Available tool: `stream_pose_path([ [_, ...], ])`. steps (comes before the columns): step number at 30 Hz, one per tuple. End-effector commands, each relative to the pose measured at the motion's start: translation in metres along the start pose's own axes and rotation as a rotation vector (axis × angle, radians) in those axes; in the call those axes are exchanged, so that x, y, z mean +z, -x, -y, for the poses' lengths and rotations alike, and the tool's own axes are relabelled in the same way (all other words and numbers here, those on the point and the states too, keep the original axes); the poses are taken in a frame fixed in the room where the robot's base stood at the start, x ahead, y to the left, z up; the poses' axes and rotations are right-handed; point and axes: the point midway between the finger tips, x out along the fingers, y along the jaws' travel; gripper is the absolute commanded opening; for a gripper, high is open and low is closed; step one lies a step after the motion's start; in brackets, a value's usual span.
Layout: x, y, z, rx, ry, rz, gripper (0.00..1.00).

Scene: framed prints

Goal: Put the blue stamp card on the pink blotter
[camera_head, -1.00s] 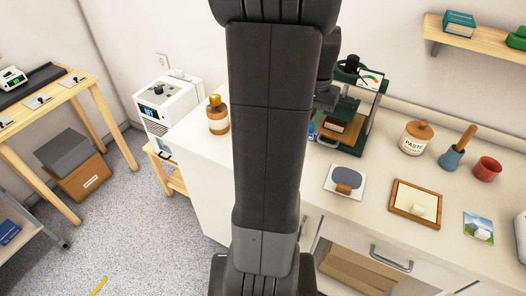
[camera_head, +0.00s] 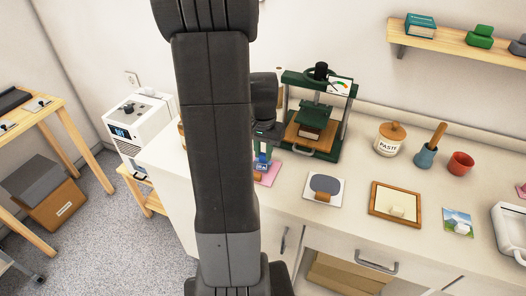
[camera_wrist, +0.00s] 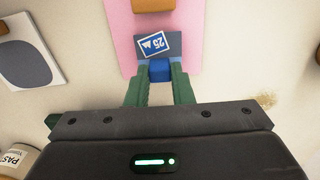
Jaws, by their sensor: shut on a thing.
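My gripper (camera_wrist: 159,76) has green fingers, shut on that block from both sides. In the wrist view the card lies over the pink blotter (camera_wrist: 122,35), within its width near its lower edge. I cannot tell whether the card touches the blotter. In the head view the card (camera_head: 262,162) shows small beside my arm, with part of the pink blotter (camera_head: 272,173) under it. My arm hides the rest there.
A green press (camera_head: 315,120) stands just behind and right of the blotter. A white card with a grey oval (camera_head: 325,184) lies to the right, then a framed tray (camera_head: 375,205). A paste jar (camera_head: 390,140) stands farther back. An orange-brown block (camera_wrist: 152,5) sits on the blotter's upper part.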

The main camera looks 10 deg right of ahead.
Motion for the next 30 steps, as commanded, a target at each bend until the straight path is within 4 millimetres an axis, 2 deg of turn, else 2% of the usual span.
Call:
stream_pose_path([
  [11,0.0,-0.006,0.0,0.0,0.0,0.0,0.0],
  [12,0.0,-0.006,0.0,0.0,0.0,0.0,0.23],
  [15,0.0,-0.005,0.0,0.0,0.0,0.0,0.42],
  [25,0.0,-0.002,0.0,0.0,0.0,-0.001,0.42],
  [30,-0.001,0.018,0.001,-0.002,0.0,-0.005,0.42],
])
